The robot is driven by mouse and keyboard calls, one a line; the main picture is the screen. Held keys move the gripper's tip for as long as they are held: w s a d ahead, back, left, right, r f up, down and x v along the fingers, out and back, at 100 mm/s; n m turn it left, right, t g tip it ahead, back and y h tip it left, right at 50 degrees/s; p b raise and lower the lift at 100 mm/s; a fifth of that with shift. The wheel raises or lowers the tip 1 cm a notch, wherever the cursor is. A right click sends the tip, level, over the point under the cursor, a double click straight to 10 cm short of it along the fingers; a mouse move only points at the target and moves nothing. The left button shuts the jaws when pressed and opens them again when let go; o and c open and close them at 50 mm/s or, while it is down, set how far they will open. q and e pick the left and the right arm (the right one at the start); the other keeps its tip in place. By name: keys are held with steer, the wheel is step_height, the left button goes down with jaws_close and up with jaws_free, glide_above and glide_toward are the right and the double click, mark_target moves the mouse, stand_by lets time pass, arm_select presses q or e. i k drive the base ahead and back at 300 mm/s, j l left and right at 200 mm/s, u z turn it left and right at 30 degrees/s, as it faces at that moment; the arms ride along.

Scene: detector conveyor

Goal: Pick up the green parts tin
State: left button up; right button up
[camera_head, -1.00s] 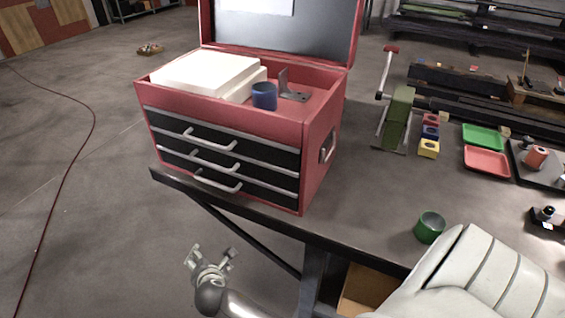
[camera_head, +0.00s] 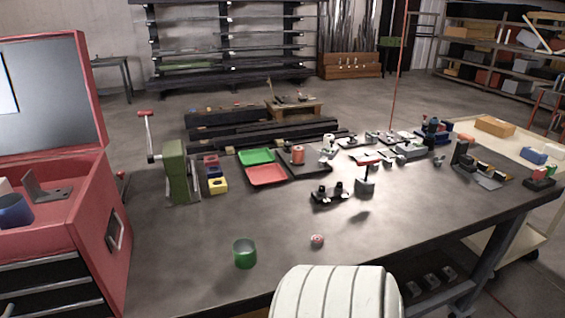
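The green parts tin (camera_head: 244,254) is a small open-topped round cup. It stands upright on the grey workbench (camera_head: 390,235), near its front edge, to the right of the red toolbox. A white ribbed part, which looks like mine, covers the bench's front edge to the right of the tin and is apart from it. Neither gripper shows in the head view now.
The red toolbox (camera_head: 115,205) with its raised lid stands at left, a blue cup (camera_head: 14,211) in its top. A small red-and-white item (camera_head: 317,240) lies right of the tin. Green (camera_head: 256,156) and red (camera_head: 266,175) trays and a green press (camera_head: 177,172) are farther back.

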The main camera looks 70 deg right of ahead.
mark_target(242, 245)
steer(key=i+l+z, duration=0.1)
steer(key=z, duration=1.75)
